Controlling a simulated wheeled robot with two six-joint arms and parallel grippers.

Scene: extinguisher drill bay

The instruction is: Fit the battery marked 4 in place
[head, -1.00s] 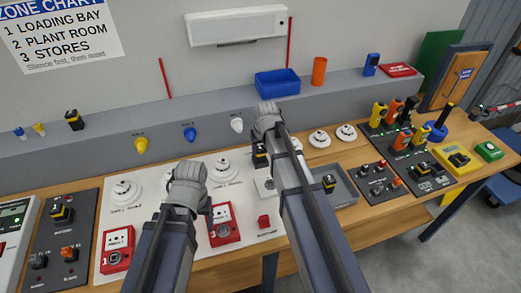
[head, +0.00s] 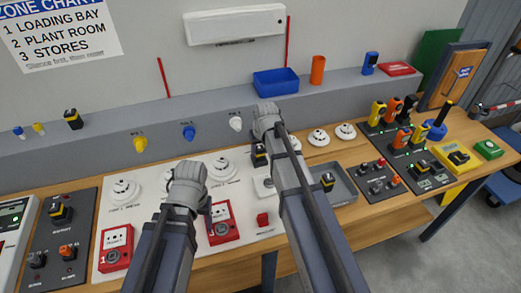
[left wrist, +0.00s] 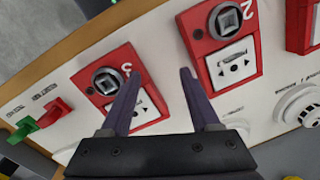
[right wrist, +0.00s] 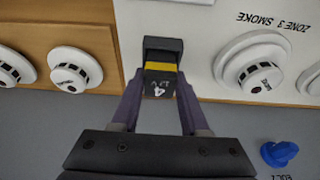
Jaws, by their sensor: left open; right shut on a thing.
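A black battery with a yellow band (right wrist: 160,80) is between the finger tips of my right gripper (right wrist: 158,98), which is shut on it; its white marking looks like a turned 4. In the head view the battery (head: 259,156) shows below my right wrist, above the white board's right end; I cannot tell whether it touches anything. My left gripper (left wrist: 160,80) is open and empty over the red call points marked 3 (left wrist: 118,90) and 2 (left wrist: 225,35). In the head view its fingers are mostly hidden behind my left arm.
Other black-and-yellow batteries are in the grey tray (head: 346,192), on the shelf (head: 74,119) and on the left dark panel (head: 60,211). Smoke detectors (right wrist: 255,65) stand near the held battery. Dark panels with radios (head: 405,137) stand to the right.

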